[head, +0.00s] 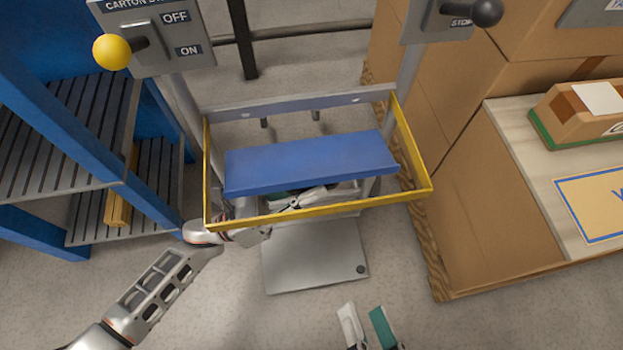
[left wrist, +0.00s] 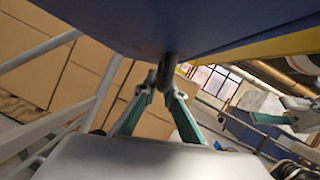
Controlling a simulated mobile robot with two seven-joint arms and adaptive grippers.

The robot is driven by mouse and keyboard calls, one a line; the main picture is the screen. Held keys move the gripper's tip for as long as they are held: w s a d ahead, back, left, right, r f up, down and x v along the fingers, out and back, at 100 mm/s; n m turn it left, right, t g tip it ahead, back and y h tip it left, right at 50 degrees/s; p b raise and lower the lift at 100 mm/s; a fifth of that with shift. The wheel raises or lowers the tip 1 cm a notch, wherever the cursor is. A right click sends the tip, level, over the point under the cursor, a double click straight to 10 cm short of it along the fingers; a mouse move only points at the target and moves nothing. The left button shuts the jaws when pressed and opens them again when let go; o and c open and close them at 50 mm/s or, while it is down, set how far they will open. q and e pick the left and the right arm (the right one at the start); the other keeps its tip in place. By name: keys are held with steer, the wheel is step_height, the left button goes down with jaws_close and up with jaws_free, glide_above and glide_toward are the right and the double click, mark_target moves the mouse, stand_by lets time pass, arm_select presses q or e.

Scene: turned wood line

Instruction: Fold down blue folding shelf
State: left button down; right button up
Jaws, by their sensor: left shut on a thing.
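The blue folding shelf (head: 310,160) is a flat panel inside a yellow rail frame (head: 320,212) in the middle of the head view. Its underside fills the top of the left wrist view (left wrist: 200,20). My left gripper (head: 295,201) is under the shelf, partly hidden by it and the rail. In the left wrist view, my left gripper (left wrist: 164,88) is shut on a dark peg (left wrist: 168,70) that hangs from the shelf's underside. My right gripper (head: 362,312) is open and empty at the bottom of the head view, apart from the shelf.
A blue rack (head: 60,150) stands at the left. A panel with a yellow-knobbed lever (head: 112,52) is at upper left, another with a dark knob (head: 487,12) at upper right. Cardboard boxes (head: 480,190) fill the right. A grey plate (head: 315,260) lies below; floor is clear in front.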

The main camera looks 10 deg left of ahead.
arm_select(q)
steer(key=shift+w+a+f+m+g+h, duration=0.1)
steer(key=shift+w+f+m+g+h, duration=0.3)
steer(key=shift+m, duration=0.5)
steer(key=shift+w+a+f, duration=0.1)
steer(key=shift+w+f, duration=0.1)
steer(key=shift+f, duration=0.45)
steer(key=c, duration=2.4)
jaws_free()
steer(key=shift+s+f, duration=0.1)
steer(key=shift+f, duration=0.05)
steer(key=v, duration=1.2)
steer(key=shift+r, duration=0.25)
